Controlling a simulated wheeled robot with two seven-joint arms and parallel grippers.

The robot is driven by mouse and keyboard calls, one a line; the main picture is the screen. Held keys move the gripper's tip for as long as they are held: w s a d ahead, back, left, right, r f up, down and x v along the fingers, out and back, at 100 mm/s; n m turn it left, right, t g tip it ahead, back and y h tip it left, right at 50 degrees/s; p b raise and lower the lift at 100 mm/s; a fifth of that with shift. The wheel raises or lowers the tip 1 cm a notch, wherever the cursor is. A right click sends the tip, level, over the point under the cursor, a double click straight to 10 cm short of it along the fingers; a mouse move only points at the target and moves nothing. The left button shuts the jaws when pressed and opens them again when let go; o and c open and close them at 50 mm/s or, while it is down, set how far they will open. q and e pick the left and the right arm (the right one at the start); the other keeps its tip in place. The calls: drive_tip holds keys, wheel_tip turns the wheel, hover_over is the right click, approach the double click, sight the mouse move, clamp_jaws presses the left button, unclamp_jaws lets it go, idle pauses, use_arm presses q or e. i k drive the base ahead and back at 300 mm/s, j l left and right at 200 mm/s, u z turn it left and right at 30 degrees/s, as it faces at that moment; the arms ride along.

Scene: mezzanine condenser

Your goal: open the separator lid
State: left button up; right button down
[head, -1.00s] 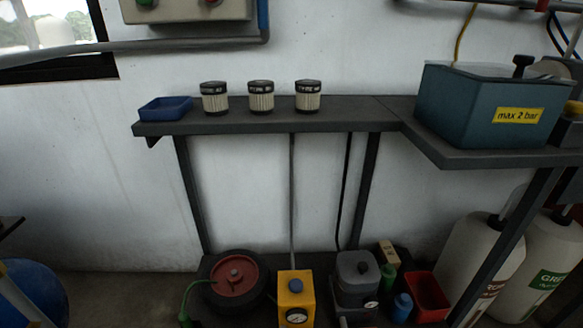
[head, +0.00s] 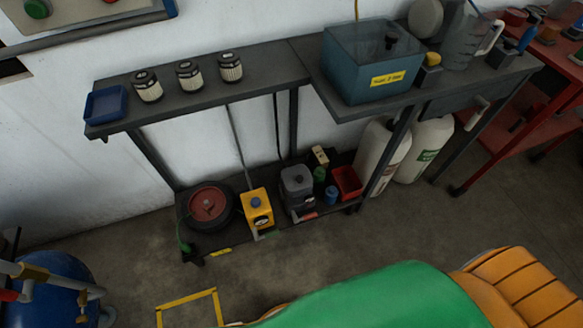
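The separator is most likely the blue-teal box (head: 345,80) with a yellow "max 2 bar" label (head: 388,79), on the dark shelf at upper right in the head view. Its flat, greyish lid (head: 360,42) lies on top and looks shut. A black knob (head: 391,43) stands up near the lid's right side. Neither of my grippers is in view.
Three ribbed filters (head: 189,77) and a blue tray (head: 105,105) stand on the left shelf. A clear jug (head: 462,42) and a small yellow-topped block (head: 430,66) are right of the box. A red cart (head: 520,130) stands at far right. Grey floor (head: 140,250) lies in front.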

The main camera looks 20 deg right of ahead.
sight(296, 180)
drive_tip(key=k+j, duration=0.2)
drive_tip(key=k, duration=0.15)
drive_tip(key=k+j, duration=0.15)
drive_tip(key=k, duration=0.25)
drive_tip(key=k+j, duration=0.2)
drive_tip(key=k, duration=0.15)
